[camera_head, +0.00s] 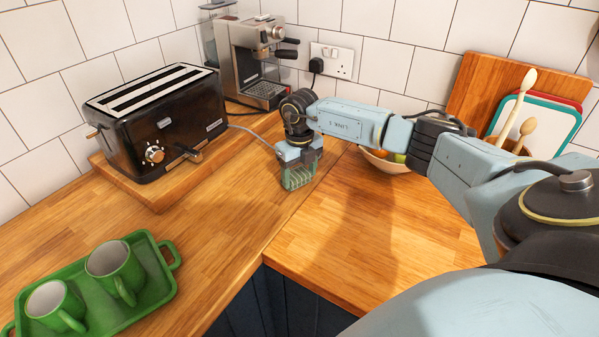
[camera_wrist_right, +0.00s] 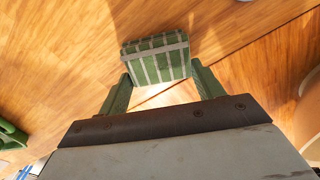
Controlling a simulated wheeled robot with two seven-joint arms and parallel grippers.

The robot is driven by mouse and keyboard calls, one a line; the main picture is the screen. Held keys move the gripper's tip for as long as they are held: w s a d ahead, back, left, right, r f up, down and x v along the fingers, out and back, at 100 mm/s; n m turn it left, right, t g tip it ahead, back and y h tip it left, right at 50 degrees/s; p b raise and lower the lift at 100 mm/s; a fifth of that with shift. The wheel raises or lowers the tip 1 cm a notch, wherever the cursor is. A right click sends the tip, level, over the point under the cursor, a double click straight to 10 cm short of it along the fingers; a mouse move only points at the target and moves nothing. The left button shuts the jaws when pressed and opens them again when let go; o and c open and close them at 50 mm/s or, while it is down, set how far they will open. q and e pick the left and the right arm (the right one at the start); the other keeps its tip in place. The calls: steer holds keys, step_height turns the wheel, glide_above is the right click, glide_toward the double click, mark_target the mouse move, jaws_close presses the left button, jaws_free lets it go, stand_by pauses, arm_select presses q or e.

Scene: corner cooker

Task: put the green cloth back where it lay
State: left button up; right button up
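The green cloth (camera_wrist_right: 155,58), folded and striped with pale lines, shows between the fingertips of my right gripper (camera_wrist_right: 158,77) in the right wrist view. The two green fingers meet its opposite sides, so the gripper is shut on it. In the head view the cloth (camera_head: 298,180) is under my right gripper (camera_head: 298,166), which points down near the counter's corner joint. I cannot tell whether the cloth touches the wood or hangs just above it. My left gripper is not in view.
A black toaster (camera_head: 160,118) on a wooden board (camera_head: 160,195) stands left, with a coffee machine (camera_head: 250,62) behind. A green tray (camera_head: 150,300) with two green mugs is at front left. A bowl (camera_head: 385,163) of fruit is partly behind my right arm. Counter around the cloth is clear.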

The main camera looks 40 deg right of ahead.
mark_target(299, 176)
steer(key=o, duration=0.4)
steer(key=shift+o, duration=0.2)
steer(key=shift+r, duration=0.2)
step_height(299, 176, up, 12)
stand_by(0.5)
